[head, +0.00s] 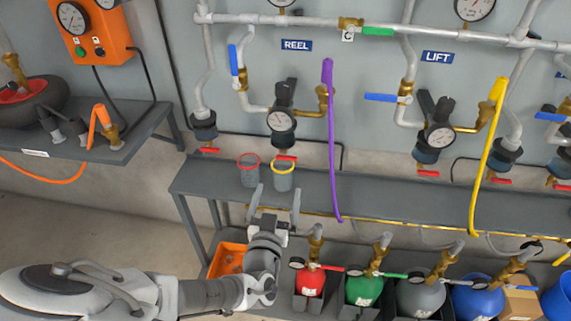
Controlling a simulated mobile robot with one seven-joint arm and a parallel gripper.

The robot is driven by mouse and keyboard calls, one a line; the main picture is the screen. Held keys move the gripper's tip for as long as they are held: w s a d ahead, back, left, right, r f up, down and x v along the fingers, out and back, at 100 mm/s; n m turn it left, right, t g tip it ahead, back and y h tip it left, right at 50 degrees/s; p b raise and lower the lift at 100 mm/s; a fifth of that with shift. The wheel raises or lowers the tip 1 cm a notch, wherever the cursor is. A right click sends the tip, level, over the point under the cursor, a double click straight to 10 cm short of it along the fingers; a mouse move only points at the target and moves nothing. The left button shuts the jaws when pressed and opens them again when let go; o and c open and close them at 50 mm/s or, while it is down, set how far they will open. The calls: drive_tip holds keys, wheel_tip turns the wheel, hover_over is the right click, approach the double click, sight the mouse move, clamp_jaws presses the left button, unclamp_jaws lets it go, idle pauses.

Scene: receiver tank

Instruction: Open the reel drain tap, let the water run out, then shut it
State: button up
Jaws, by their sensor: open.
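Under the blue REEL label (297,45), a filter unit with a round gauge (281,122) hangs on the wall. A small red tap handle (285,157) sits at its bottom and lies roughly sideways. Another red handle (209,150) sits under the dark pot (203,128) to the left; I cannot tell which one is the reel drain tap. A yellow-rimmed cup (283,175) stands on the shelf below the filter, and a red-rimmed cup (248,168) stands left of it. No running water shows. My gripper (274,200) is open and empty, in front of the shelf and below the cups.
The grey shelf (390,197) runs along the wall. A purple hose (330,140) hangs right of the reel filter, a yellow hose (485,150) farther right. Several cylinders, including a red one (310,282), stand below. An orange bin (228,258) sits behind my arm.

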sight(286, 160)
drive_tip(key=w, duration=0.4)
drive_tip(key=w+d+b, duration=0.1)
drive_tip(key=w, duration=0.2)
drive_tip(key=w+d, duration=0.1)
drive_tip(key=w, duration=0.3)
drive_tip(key=shift+w+d+b, duration=0.1)
drive_tip(key=shift+w+b, duration=0.2)
drive_tip(key=shift+b, duration=0.05)
drive_tip(key=shift+c, duration=0.3)
drive_tip(key=c, duration=1.3)
drive_tip(key=shift+o, duration=0.2)
drive_tip(key=shift+d+f+m+b, duration=0.1)
drive_tip(key=shift+f+m+b, duration=0.2)
drive_tip(key=shift+m+b, duration=0.65)
drive_tip(key=shift+s+m, duration=0.1)
drive_tip(key=shift+m, duration=0.45)
drive_tip(key=o, duration=1.3)
drive_tip(key=shift+r, duration=0.1)
